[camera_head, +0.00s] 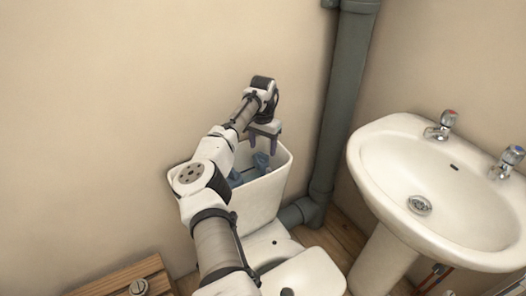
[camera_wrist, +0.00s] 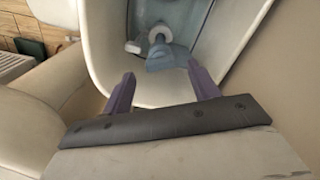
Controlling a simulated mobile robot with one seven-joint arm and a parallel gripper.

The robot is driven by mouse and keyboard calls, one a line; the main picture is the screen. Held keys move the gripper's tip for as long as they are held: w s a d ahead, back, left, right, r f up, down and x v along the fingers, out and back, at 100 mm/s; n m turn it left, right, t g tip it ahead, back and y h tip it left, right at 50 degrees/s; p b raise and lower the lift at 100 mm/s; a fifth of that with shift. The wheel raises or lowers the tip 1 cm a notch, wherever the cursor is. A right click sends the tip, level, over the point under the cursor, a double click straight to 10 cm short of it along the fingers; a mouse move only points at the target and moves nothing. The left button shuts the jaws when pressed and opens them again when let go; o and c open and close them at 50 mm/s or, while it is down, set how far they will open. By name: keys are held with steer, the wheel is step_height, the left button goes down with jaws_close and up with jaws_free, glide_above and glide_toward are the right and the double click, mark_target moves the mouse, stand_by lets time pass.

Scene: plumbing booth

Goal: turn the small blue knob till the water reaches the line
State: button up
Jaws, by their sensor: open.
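The open toilet cistern (camera_head: 262,195) stands against the wall, and its inside fills the top of the wrist view (camera_wrist: 97,45). Blue-grey fittings (camera_head: 262,162) show inside it. In the wrist view a blue-grey fitting (camera_wrist: 160,58) with a pale round top sits between and beyond my fingertips, with a small white piece (camera_wrist: 132,47) at its left. I cannot tell which part is the small blue knob. The water level and the line cannot be made out. My gripper (camera_head: 262,146) points down at the cistern mouth; its purple fingers (camera_wrist: 160,72) are apart with nothing between them.
The cistern walls surround the fittings closely. A grey pipe (camera_head: 340,110) rises right of the cistern. A white washbasin (camera_head: 385,165) with two taps stands further right. The toilet bowl (camera_head: 310,275) is in front, and a wooden slatted surface (camera_head: 115,283) is at lower left.

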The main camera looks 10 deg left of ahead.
mark_target(263, 154)
steer(key=shift+f, duration=1.8)
steer(key=c, duration=1)
